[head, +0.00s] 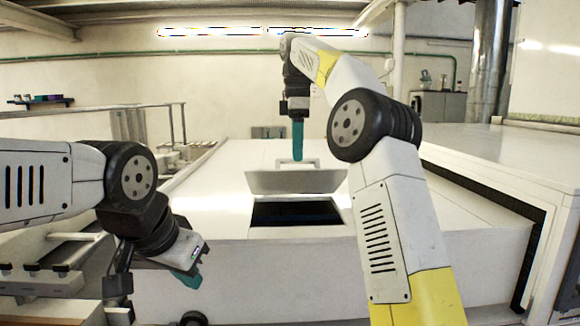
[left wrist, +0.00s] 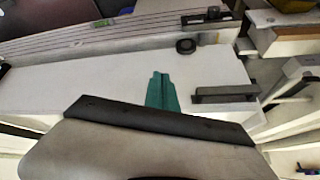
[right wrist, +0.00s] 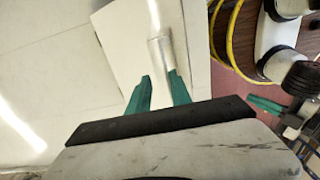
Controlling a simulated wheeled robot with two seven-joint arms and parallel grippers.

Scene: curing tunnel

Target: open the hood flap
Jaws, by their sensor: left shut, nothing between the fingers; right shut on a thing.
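The hood flap (head: 295,182) is a white panel tilted up behind a dark opening (head: 297,213) in the top of the white hood (head: 210,207). Its handle (head: 297,162) shows at the panel's upper edge. In the right wrist view the handle (right wrist: 161,50) is a silvery bar on the pale flap (right wrist: 125,48), running in between the fingers. My right gripper (head: 298,157) points down at the handle and is shut on it; its teal fingers also show in the right wrist view (right wrist: 159,85). My left gripper (head: 190,279) is shut and empty, low in front of the hood, away from the flap.
A long white cabinet (head: 520,155) with a dark-edged opening stands at the right. A conveyor with rails (head: 150,120) lies at the back left. A yellow hose (right wrist: 232,55) runs over the floor in the right wrist view.

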